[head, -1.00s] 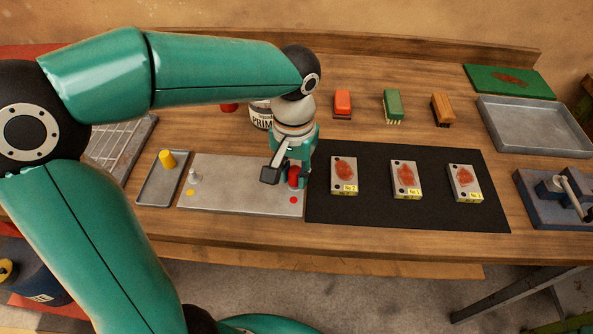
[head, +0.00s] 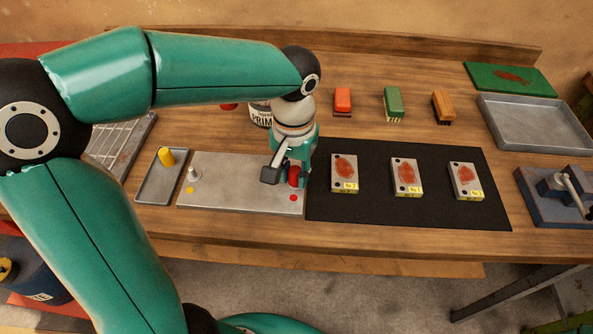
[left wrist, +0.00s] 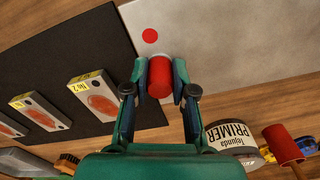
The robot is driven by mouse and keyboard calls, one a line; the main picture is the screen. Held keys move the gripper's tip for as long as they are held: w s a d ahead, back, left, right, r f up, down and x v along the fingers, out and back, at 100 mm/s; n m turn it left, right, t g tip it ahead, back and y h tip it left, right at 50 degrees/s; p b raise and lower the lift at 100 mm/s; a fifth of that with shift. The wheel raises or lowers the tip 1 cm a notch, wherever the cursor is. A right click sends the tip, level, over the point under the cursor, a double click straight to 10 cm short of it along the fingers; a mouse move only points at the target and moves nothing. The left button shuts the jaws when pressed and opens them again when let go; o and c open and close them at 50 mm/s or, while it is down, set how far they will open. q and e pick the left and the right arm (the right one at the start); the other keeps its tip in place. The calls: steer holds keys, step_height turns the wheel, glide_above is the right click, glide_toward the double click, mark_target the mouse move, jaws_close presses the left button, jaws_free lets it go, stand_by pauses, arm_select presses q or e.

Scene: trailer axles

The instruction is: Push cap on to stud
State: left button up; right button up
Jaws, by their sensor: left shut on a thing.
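My left gripper (head: 290,176) is shut on a red cap (left wrist: 160,78), one finger on each side of it. The cap also shows in the head view (head: 294,175), over the right part of a grey plate (head: 240,190), near a red dot (head: 292,198). Whether a stud is under the red cap is hidden. A bare pale stud (head: 194,175) stands at the plate's left, by a yellow dot (head: 190,190). A yellow cap (head: 166,157) stands in a narrow tray (head: 154,190) left of the plate. My right gripper is not in view.
A black mat (head: 400,215) right of the plate bears three numbered blocks with rusty patches. A primer tin (head: 260,115) stands behind the gripper. Three brushes are at the back, a grey tray (head: 540,125) and a vise (head: 555,190) at the right.

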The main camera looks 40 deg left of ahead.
arm_select(q)
steer(key=o, duration=0.8)
steer(key=o, duration=0.5)
steer(key=shift+s+r+p, duration=0.1)
steer(key=shift+r+p, duration=2.9)
steer(key=shift+r, duration=0.55)
jaws_close()
